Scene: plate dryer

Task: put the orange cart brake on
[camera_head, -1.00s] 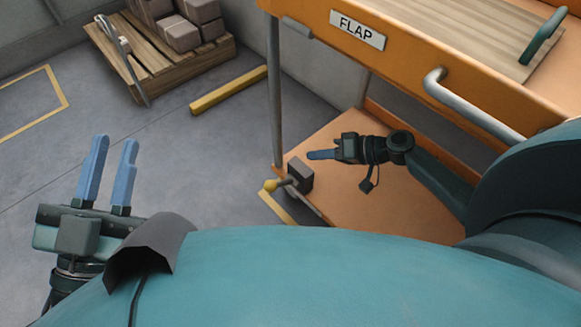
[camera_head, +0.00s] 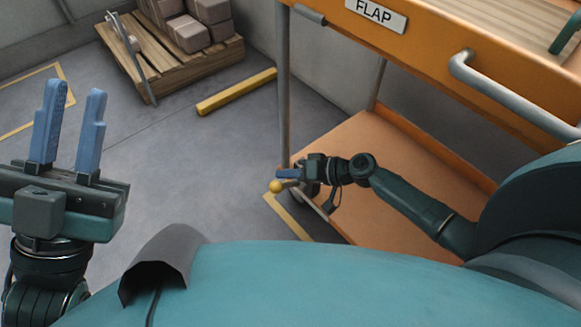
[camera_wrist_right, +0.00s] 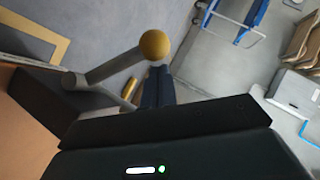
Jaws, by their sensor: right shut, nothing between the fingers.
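The orange cart (camera_head: 430,40) stands at the right, with a lower deck (camera_head: 400,165) below its flap. Its brake lever ends in a yellow knob (camera_head: 276,186) at the deck's near left corner. My right gripper (camera_head: 288,174) is shut and empty, right beside the knob and partly hiding the lever. Its fingers (camera_wrist_right: 156,86) show just below the knob; I cannot tell whether they touch. My left gripper (camera_head: 68,125) is open and empty, over the floor at the left.
A wooden pallet (camera_head: 155,75) with boxes stands at the back left. A yellow bar (camera_head: 236,91) lies on the floor between pallet and cart. The cart's grey post (camera_head: 283,90) and handle (camera_head: 510,95) are near my right arm. The middle floor is clear.

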